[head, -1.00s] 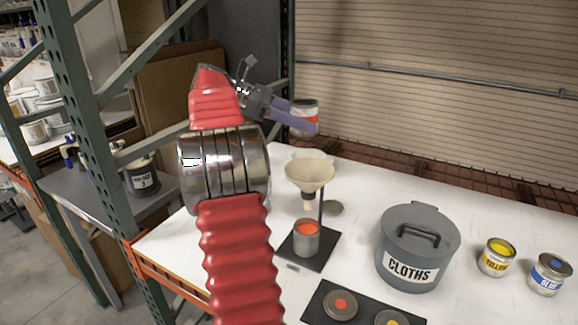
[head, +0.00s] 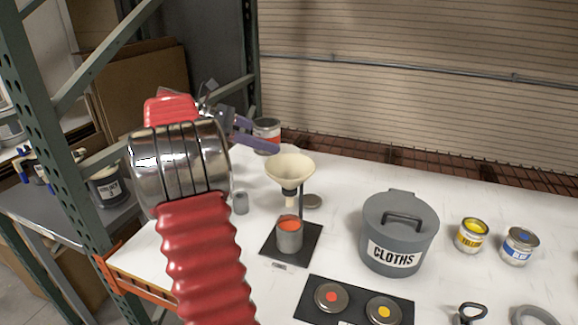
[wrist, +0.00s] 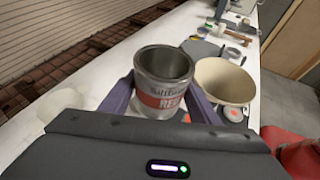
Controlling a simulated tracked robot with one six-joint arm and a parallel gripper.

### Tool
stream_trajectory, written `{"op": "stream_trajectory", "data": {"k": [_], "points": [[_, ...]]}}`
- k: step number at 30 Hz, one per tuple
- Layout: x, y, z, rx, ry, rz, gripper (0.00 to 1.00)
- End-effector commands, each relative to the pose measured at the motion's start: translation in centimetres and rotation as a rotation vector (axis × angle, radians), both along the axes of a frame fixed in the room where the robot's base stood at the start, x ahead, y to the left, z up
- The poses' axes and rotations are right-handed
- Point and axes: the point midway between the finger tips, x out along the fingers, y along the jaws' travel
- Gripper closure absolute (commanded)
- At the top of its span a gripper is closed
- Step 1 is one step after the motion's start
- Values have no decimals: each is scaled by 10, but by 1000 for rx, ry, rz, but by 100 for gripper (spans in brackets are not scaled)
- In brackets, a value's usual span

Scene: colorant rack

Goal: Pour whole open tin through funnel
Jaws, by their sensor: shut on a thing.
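My gripper (head: 262,138) is shut on the open tin (head: 267,127), which has a red label reading RED in the wrist view (wrist: 160,92). The tin looks about upright; its visible inner wall is grey, and no paint shows in it. The cream funnel (head: 289,168) sits on a stand at table level, with the tin above and left of it in the head view. In the wrist view the funnel (wrist: 225,82) is just right of the tin, apart from it. Below the funnel, a grey cup (head: 289,237) with orange-red content stands on a black base (head: 308,240).
A grey CLOTHS bin (head: 400,235) stands right of the funnel. A yellow tin (head: 472,235) and a blue tin (head: 518,246) are farther right. A black mat (head: 352,308) with lids lies in front. A green rack post (head: 22,110) rises at left.

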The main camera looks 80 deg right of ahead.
Motion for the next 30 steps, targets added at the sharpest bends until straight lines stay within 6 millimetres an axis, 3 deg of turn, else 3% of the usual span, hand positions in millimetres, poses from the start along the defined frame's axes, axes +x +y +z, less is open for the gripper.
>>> {"op": "stream_trajectory", "data": {"k": [18,30], "points": [[-12,15,50,-221,-209,1,74],[-22,25,59,-366,-346,2,74]]}}
